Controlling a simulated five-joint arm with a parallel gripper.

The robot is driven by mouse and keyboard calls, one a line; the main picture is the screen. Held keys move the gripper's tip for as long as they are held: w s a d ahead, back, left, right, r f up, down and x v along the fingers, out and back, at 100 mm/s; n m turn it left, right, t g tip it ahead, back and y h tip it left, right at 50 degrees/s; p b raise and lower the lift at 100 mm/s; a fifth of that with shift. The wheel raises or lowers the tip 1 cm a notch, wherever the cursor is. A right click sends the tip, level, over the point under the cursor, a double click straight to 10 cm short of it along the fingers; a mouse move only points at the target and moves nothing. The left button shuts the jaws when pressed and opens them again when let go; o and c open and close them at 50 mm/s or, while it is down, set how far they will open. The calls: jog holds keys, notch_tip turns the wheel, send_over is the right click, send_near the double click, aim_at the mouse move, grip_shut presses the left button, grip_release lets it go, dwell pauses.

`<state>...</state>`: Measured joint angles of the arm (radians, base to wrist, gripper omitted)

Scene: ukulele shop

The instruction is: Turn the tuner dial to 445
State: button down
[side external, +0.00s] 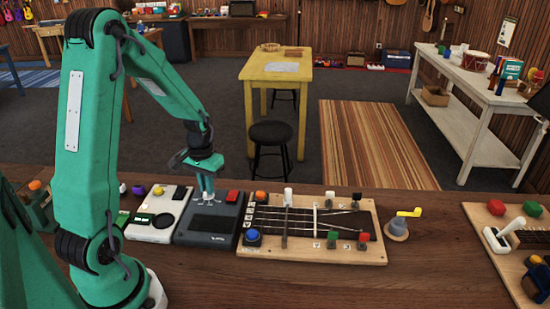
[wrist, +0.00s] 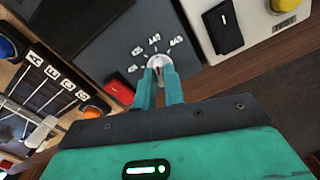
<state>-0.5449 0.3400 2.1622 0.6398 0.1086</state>
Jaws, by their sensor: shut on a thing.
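The tuner (side external: 215,215) is a dark grey box on the wooden bench, with a red button (side external: 232,197) at its back right corner. Its dial (wrist: 159,61) is a small pale round knob, seen in the wrist view with several white number labels (wrist: 154,43) beside it. The labels are too small to read surely, and where the dial points cannot be told. My gripper (side external: 208,191) comes down from above at the back of the tuner. In the wrist view its two teal fingers (wrist: 158,73) are shut on the dial and partly cover it.
A light grey device (side external: 158,215) with a green display stands close left of the tuner. A wooden board (side external: 310,256) with strings, coloured knobs and a blue button stands close right. A grey cone with a yellow crank (side external: 406,213) is farther right. Bare bench (side external: 420,265) lies beyond.

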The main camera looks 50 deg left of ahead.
jog(key=shift+m, duration=3.5)
jog(key=shift+r, duration=0.1)
jog(key=c, duration=1.5)
grip_release()
jog(key=shift+r, duration=3.9)
